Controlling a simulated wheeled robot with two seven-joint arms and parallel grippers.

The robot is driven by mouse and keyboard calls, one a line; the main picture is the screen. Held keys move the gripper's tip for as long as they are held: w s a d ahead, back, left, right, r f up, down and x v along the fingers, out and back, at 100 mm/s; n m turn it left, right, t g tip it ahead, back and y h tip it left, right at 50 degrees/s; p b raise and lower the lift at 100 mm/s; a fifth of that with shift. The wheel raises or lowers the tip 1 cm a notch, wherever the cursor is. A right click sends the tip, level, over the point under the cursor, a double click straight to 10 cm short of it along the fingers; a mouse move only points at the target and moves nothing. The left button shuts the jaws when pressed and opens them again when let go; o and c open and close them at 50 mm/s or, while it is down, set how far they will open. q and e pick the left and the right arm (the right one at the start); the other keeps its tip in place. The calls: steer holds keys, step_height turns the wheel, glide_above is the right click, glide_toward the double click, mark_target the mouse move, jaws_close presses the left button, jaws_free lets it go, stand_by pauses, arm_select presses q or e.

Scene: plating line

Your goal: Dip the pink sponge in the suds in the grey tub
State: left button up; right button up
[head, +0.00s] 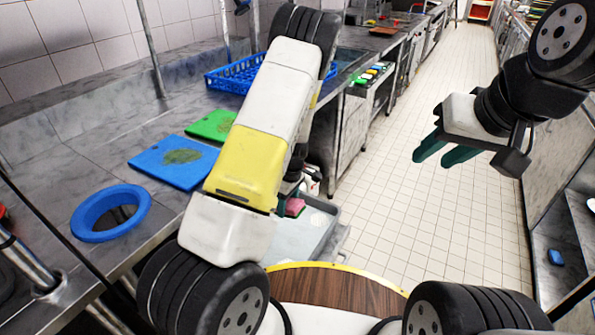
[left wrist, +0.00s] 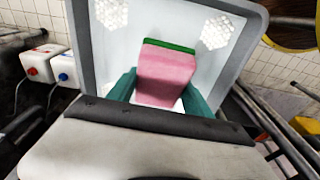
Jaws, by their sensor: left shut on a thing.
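My left gripper (head: 288,203) is shut on the pink sponge (head: 295,207). In the left wrist view the sponge (left wrist: 166,75) sits between the teal fingers, its green layer at the far end. The grey tub (left wrist: 256,45) lies behind and below it in that view, with white foamy suds patches (left wrist: 217,31) at its far corners. In the head view the tub (head: 331,236) is partly hidden by my left arm. I cannot tell whether the sponge touches the suds. My right gripper (head: 429,157) is open and empty, over the tiled floor.
A steel counter on the left holds a blue board (head: 160,163), a green board (head: 211,125), a blue ring (head: 85,227) and a blue crate (head: 228,82). The tiled aisle (head: 430,225) is clear.

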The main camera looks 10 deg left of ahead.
arm_select(q)
steer(key=shift+f+n, duration=0.4)
steer(key=shift+f, duration=7)
steer(key=shift+r, duration=0.1)
steer(key=shift+s+r, duration=0.1)
steer(key=shift+r, duration=5.8)
